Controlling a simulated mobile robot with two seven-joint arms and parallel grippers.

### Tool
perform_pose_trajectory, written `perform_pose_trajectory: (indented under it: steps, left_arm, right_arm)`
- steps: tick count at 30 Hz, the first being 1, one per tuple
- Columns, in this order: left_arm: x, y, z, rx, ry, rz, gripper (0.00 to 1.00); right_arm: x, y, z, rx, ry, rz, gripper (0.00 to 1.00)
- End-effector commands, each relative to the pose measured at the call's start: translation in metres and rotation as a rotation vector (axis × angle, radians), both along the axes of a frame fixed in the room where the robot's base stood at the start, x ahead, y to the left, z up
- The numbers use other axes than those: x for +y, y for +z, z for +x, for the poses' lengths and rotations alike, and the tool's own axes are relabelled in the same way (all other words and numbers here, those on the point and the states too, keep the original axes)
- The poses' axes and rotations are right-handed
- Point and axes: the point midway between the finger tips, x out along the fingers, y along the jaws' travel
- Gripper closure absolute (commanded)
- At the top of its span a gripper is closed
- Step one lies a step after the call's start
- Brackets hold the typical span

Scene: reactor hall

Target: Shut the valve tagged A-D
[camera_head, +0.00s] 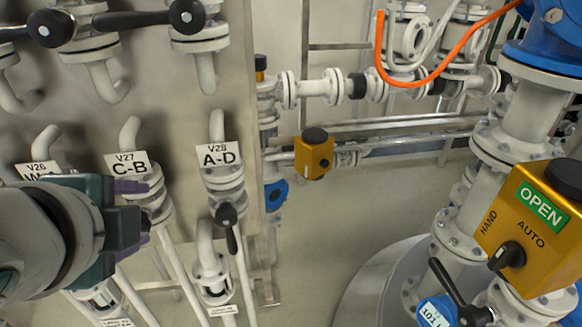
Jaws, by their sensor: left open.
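The valve tagged A-D (222,178) is on the metal panel, left of the picture's middle, under a white tag (219,155) reading V28 A-D. Its black lever (232,238) hangs from a round black hub and points down, roughly along the pipe. My left gripper (143,216) comes in from the left, with its purple fingers apart. It is left of the A-D lever, in front of the valve tagged C-B (127,164), and partly hides that valve. No contact with the A-D lever shows. My right gripper is out of view.
A valve tagged V26 (38,170) is partly hidden by my left arm. Black levers (140,19) cross the top left. Yellow actuator boxes stand at centre (314,155) and right (530,235). An orange hose (440,73) hangs at upper right. Space just right of the A-D lever looks clear.

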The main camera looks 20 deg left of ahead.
Motion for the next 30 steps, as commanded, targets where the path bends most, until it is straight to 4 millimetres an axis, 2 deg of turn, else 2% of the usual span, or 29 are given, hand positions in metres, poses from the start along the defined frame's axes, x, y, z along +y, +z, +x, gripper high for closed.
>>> perform_pose_trajectory:
  steps: [1,11,21,25,30]
  left_arm:
    - [0.004,-0.043,0.008,-0.006,-0.045,0.074,0.42]
    - [0.021,-0.151,0.056,-0.013,-0.328,0.606,0.42]
    - [0.020,-0.256,0.097,0.040,-0.566,1.199,0.42]
    - [0.017,-0.283,0.107,0.069,-0.626,1.382,0.42]
    - [0.013,-0.296,0.114,0.096,-0.665,1.519,0.42]
  right_arm:
    - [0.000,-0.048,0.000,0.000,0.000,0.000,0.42]
    - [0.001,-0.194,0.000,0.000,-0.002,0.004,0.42]
    - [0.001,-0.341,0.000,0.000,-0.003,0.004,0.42]
    - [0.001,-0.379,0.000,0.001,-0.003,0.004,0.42]
    - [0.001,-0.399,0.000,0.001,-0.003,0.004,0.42]
